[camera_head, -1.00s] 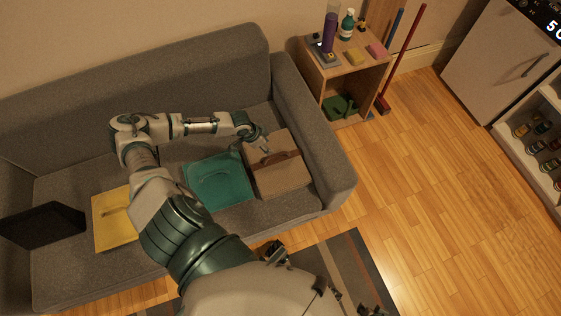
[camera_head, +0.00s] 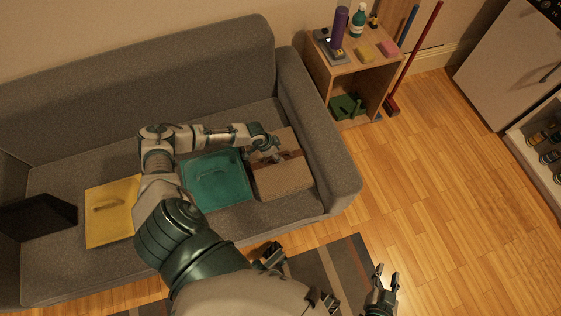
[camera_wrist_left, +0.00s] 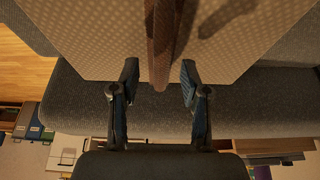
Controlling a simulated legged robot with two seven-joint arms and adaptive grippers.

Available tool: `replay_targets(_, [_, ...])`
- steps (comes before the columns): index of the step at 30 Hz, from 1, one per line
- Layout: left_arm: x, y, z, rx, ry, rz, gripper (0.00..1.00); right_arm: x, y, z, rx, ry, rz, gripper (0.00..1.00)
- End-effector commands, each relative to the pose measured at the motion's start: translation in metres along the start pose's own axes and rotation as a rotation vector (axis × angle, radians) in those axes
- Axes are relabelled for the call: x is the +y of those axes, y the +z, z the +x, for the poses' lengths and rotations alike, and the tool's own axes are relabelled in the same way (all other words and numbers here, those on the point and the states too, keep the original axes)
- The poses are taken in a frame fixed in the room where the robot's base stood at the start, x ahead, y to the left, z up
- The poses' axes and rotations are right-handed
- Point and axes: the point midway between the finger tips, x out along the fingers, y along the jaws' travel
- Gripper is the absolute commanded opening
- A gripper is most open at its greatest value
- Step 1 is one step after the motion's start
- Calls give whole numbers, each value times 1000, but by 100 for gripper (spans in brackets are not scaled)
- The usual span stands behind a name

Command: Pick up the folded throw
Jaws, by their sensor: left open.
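The folded throw (camera_head: 285,182) is a tan, patterned, flat bundle with a darker brown raised band. It lies on the right end of the grey sofa (camera_head: 120,75) seat. My left gripper (camera_head: 273,154) is over the band, and its tips partly hide it. In the left wrist view, the gripper (camera_wrist_left: 159,72) is open, with one finger on each side of the brown band (camera_wrist_left: 161,45); contact cannot be told. The tan throw (camera_wrist_left: 95,35) fills the top of that view.
A teal folded piece (camera_head: 218,185) lies left of the throw, then a yellow one (camera_head: 110,220) and a dark panel (camera_head: 38,215). The sofa armrest (camera_head: 318,130) stands close on the right. Beyond it is a wooden shelf unit (camera_head: 345,65). Floor at right is clear.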

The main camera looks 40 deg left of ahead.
Motion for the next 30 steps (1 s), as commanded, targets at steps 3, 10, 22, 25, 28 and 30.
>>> replay_targets(3, [0,0,2,0,-1,0,46,-1,-4,0,21,-2,0,40])
replay_targets(10, [2,-2,0,-2,-5,2,26,2,-3,0,21,-5,5,40])
replay_targets(22, [-1,-2,0,4,-3,1,0,0,-4,3,16,-1,1,40])
replay_targets(25, [-1,-2,1,4,-3,0,0,0,-4,3,16,-1,2,40])
replay_targets(28, [-1,-2,-1,3,-3,1,0,0,-4,2,15,-1,2,40])
replay_targets(30, [0,-4,-4,3,-4,2,0,0,-4,2,6,-1,1,40])
